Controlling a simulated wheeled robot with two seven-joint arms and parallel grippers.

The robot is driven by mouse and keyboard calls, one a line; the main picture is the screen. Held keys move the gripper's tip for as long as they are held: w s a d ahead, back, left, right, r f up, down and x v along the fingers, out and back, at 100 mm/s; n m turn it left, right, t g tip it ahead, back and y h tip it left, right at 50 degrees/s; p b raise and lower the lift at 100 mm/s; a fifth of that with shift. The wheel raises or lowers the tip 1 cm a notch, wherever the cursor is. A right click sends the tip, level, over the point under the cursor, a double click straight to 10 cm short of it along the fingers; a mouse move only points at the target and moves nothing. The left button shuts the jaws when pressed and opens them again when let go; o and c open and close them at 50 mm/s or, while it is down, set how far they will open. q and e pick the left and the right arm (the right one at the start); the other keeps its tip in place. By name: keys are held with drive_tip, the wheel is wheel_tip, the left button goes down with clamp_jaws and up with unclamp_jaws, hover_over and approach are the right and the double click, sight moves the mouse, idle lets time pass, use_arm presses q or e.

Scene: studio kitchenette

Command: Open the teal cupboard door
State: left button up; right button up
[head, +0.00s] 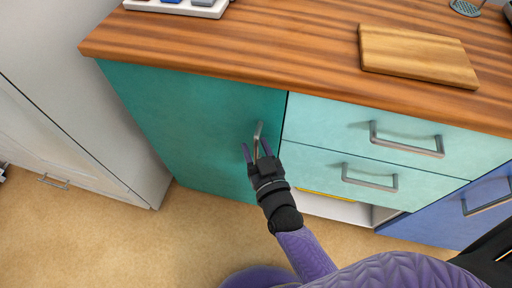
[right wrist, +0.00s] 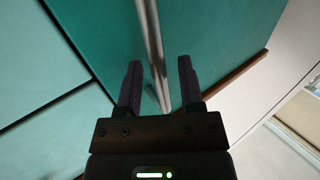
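The teal cupboard door (head: 185,125) is shut, flush in the counter's left part. Its upright metal handle (head: 257,137) is near the door's right edge. My right gripper (head: 258,152) is at the handle's lower part. In the right wrist view the handle (right wrist: 150,40) runs down between the two open fingers of the gripper (right wrist: 158,85), with a gap on each side. I cannot tell whether a finger touches it. My left gripper is not in view.
Light teal drawers (head: 370,155) with metal handles are right of the door, and a blue front (head: 450,215) is further right. A wooden counter (head: 280,45) overhangs the door, with a cutting board (head: 415,55) on it. A white cabinet (head: 80,130) stands left. The floor (head: 150,245) in front is clear.

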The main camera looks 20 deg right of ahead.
clamp_jaws()
idle(0.8)
idle(0.5)
